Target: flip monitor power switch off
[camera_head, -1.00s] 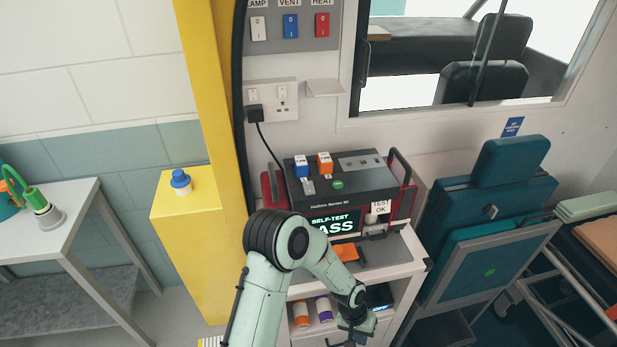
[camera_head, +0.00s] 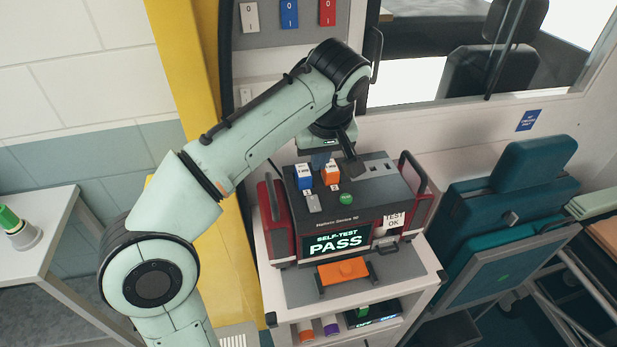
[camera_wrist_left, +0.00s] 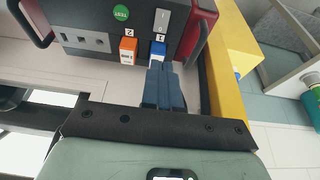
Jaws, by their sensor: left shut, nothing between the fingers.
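The monitor (camera_head: 375,200) is a dark case with red sides, and its screen (camera_head: 337,241) reads "SELF-TEST PASS". A small grey rocker switch (camera_head: 313,203) is on its top, beside a round green TEST button (camera_head: 346,199). The switch also shows in the left wrist view (camera_wrist_left: 163,21); I cannot tell which way it is tipped. My left gripper (camera_head: 322,168) is shut and empty, pointing down behind the blue block marked 1 (camera_head: 303,177). In the left wrist view its fingertips (camera_wrist_left: 159,65) are close to that block, apart from the switch. My right gripper is out of view.
An orange block marked 2 (camera_head: 331,174) stands beside the blue one. Red handles flank the monitor, which stands on a white cabinet (camera_head: 421,275). A yellow post (camera_head: 190,80) is at left and a teal seat (camera_head: 510,220) at right.

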